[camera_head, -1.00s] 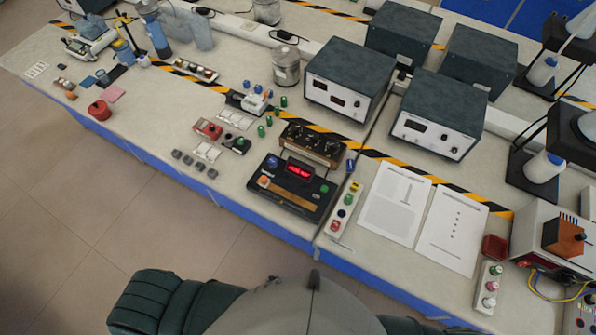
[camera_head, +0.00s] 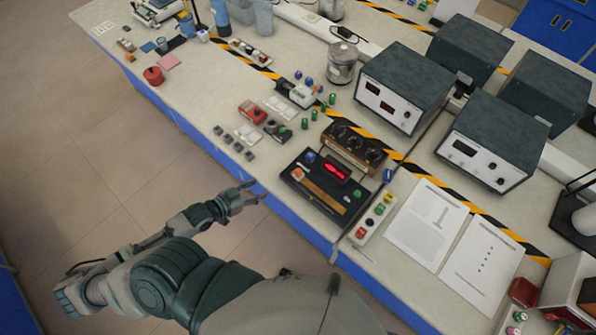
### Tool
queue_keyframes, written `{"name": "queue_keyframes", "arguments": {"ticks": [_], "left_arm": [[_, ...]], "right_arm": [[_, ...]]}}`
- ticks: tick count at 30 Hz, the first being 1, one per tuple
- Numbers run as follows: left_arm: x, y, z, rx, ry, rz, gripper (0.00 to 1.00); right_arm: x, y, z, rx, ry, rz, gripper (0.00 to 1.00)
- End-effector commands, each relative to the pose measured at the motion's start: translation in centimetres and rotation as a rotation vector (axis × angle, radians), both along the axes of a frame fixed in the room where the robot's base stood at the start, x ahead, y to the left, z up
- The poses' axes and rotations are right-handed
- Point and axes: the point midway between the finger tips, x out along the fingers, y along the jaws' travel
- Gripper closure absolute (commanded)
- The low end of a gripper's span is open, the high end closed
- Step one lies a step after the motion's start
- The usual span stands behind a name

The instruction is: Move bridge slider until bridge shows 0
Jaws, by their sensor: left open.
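The bridge (camera_head: 322,188) is a black box with a lit red display (camera_head: 335,171), an orange-brown strip (camera_head: 318,193) along its top and coloured knobs. It lies near the table's front edge. The digits on the display are too small to read, and the slider's position cannot be made out. My left gripper (camera_head: 250,195) is open and empty, in front of the table edge, to the left of the bridge and apart from it. My right gripper is not in view.
A brown box with knobs (camera_head: 353,148) stands right behind the bridge. A strip of coloured buttons (camera_head: 375,218) and paper sheets (camera_head: 426,222) lie to its right. Small dark blocks (camera_head: 228,139) and a red switch (camera_head: 252,112) lie to its left. Grey power units (camera_head: 404,84) stand behind.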

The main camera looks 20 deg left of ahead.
Motion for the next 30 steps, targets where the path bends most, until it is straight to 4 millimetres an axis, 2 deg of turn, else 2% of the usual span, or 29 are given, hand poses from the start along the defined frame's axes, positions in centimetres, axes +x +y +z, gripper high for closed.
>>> {"name": "queue_keyframes", "arguments": {"ticks": [1, 3, 6, 11, 24, 30], "left_arm": [[-0.1, -0.9, 1.1, -0.012, -0.011, -0.026, 0.49], [-0.1, -1.7, 1.9, -0.025, -0.019, -0.043, 0.49], [0.3, -2.0, 2.0, -0.030, -0.024, -0.046, 0.49], [2.1, -2.7, 1.2, -0.031, -0.028, -0.045, 0.49], [9.9, -7.0, -2.3, -0.032, -0.026, -0.045, 0.49], [12.7, -8.4, -3.8, -0.028, -0.023, -0.045, 0.49]], "right_arm": [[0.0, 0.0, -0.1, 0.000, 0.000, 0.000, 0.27], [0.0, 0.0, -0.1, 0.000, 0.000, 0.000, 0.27], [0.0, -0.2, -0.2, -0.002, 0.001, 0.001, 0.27], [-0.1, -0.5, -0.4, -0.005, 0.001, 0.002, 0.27], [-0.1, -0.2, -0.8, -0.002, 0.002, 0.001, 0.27], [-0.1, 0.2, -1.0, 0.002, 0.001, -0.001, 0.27]]}}
